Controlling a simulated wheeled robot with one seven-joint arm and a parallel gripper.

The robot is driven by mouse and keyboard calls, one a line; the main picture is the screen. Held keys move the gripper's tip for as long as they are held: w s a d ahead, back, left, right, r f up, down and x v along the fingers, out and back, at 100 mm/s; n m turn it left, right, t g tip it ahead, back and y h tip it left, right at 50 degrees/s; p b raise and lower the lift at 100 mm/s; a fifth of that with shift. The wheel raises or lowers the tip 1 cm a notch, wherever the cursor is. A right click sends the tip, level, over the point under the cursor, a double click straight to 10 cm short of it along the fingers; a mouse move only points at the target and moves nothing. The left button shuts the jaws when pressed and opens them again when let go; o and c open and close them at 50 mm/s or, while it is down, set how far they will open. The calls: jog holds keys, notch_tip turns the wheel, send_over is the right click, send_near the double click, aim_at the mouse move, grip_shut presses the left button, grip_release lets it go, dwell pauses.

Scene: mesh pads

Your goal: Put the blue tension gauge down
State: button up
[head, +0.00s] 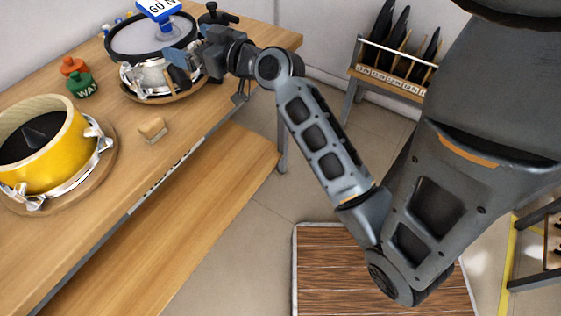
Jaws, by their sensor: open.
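The blue tension gauge (157,9) is at the top edge of the head view, partly cut off, with a white face reading "60 N".
The far drum stands on a round wooden base (165,97) on the wooden bench (185,148). A yellow drum (62,158) stands at the left. Orange (73,67) and green (82,86) jars and a small tan block (152,128) lie between. A tool rack (390,84) stands behind.

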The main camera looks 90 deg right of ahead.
jog(key=s+a+f+n+y, duration=0.1)
jog(key=s+a+f, duration=0.15)
jog(key=a, duration=0.35)
jog(key=s+a+f+y, duration=0.1)
jog(key=a+f, duration=0.2)
jog(key=a, duration=0.4)
jog(key=s+a+f+n+y, duration=0.1)
jog(key=s+a+f, duration=0.15)
jog(key=a, duration=0.35)
jog(key=s+a+r+n+y, duration=0.2)
jog(key=s+a+n+y, duration=0.2)
jog(key=s+a, duration=0.8)
jog(key=shift+s+a+r+y, duration=0.25)
jog(key=shift+s+a+y, duration=0.05)
jog(key=shift+a+y, duration=0.65)
